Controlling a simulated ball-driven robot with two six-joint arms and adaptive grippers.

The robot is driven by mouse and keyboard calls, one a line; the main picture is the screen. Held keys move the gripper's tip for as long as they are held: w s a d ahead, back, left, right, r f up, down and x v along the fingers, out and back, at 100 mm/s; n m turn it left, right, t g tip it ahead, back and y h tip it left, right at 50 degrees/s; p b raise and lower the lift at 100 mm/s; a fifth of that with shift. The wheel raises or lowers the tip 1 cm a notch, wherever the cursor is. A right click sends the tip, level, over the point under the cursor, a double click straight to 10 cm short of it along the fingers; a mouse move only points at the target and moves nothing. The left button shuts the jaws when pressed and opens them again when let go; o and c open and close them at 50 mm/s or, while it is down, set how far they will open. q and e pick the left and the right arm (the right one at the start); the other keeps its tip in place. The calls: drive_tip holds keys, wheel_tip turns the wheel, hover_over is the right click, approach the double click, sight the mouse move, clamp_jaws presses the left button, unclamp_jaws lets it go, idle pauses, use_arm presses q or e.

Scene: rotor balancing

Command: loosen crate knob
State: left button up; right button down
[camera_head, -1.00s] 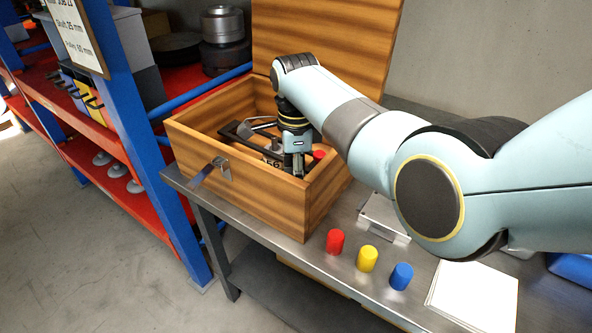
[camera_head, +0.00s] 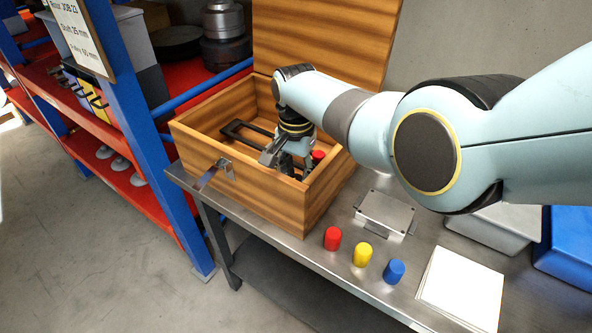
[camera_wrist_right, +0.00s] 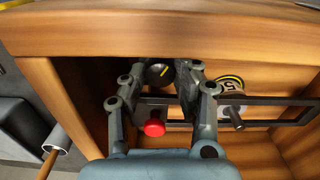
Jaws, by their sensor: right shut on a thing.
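The open wooden crate (camera_head: 250,195) stands on the metal bench with its lid raised at the back. My right gripper (camera_head: 284,160) reaches down inside it. In the right wrist view my right gripper (camera_wrist_right: 166,70) has its fingers shut around a dark round knob (camera_wrist_right: 158,74) with a yellow mark, close to the crate wall. A red knob (camera_wrist_right: 154,127) shows nearer the wrist, and also in the head view (camera_head: 318,155), beside the gripper. A black frame (camera_head: 238,131) lies across the crate inside. A disc marked 50 (camera_wrist_right: 230,84) sits beside the fingers. My left gripper is out of view.
Red (camera_head: 333,238), yellow (camera_head: 362,254) and blue (camera_head: 394,271) cylinders stand in front of the crate. A grey metal box (camera_head: 385,212) and white sheets (camera_head: 460,290) lie to the right. A blue-and-red shelf (camera_head: 150,150) stands left.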

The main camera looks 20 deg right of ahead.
drive_tip(key=n, duration=0.3)
drive_tip(key=shift+n+p, duration=0.35)
drive_tip(key=shift+n, duration=0.05)
drive_tip(key=n, duration=0.4)
drive_tip(key=shift+n+p, duration=0.3)
drive_tip(key=n, duration=0.3)
drive_tip(key=shift+n+p, duration=0.3)
drive_tip(key=shift+n, duration=1.8)
drive_tip(key=c, duration=1)
unclamp_jaws()
drive_tip(key=shift+r, duration=0.1)
